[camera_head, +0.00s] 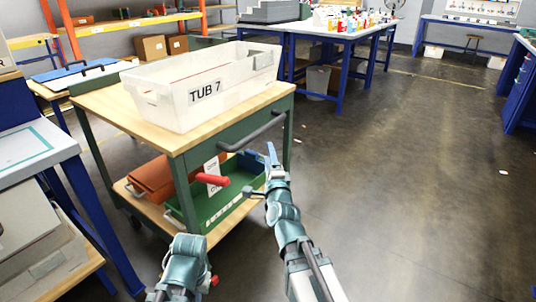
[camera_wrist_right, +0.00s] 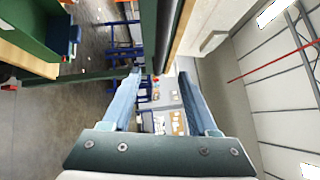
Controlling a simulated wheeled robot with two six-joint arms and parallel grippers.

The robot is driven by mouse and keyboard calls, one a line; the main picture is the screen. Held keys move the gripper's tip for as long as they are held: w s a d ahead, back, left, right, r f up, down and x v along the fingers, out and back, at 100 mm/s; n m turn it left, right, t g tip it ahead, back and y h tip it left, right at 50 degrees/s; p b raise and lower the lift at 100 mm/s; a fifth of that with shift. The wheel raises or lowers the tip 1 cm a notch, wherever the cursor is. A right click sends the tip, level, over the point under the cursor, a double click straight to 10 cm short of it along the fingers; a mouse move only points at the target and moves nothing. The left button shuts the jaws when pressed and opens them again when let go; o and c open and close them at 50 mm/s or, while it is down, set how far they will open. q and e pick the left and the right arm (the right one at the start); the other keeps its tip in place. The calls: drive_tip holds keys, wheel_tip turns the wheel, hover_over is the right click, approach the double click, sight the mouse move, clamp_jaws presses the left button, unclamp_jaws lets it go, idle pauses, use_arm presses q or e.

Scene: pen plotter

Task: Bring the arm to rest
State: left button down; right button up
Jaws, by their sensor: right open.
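My right arm reaches up from the bottom centre of the head view. Its gripper (camera_head: 268,160) is in the air in front of the cart's handle side, to the right of the lower shelf. In the right wrist view the two blue-grey fingers (camera_wrist_right: 158,78) stand apart with nothing between them. Part of my left arm shows at the bottom of the head view, left of centre; I cannot make out its gripper there.
A green cart (camera_head: 178,160) with a wooden top carries a white tub marked TUB 7 (camera_head: 160,102). A green tray (camera_head: 231,207) and an orange case (camera_head: 150,181) lie on its lower shelf. A grey-topped blue table (camera_head: 25,146) stands left. Open floor (camera_head: 420,190) lies right.

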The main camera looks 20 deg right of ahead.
drive_tip(key=s+a+f+n+g+y+p, duration=0.25)
drive_tip(key=a+f+n+g, duration=0.25)
drive_tip(key=a+f+n, duration=0.25)
drive_tip(key=s+a+f+n+g+y+p, duration=0.1)
drive_tip(key=s+a+f+n+g+y, duration=0.3)
drive_tip(key=a+f+n, duration=0.4)
drive_tip(key=s+f+n+g+h+p, duration=0.3)
drive_tip(key=s+n+g+h, duration=0.55)
drive_tip(key=s, duration=1.05)
wheel_tip(320, 180, up, 37)
drive_tip(key=g+y+p, duration=0.2)
drive_tip(key=y+p, duration=0.1)
drive_tip(key=p, duration=3.4)
drive_tip(key=shift+a+n, duration=0.25)
drive_tip(key=shift+n, duration=0.15)
drive_tip(key=shift+s, duration=0.1)
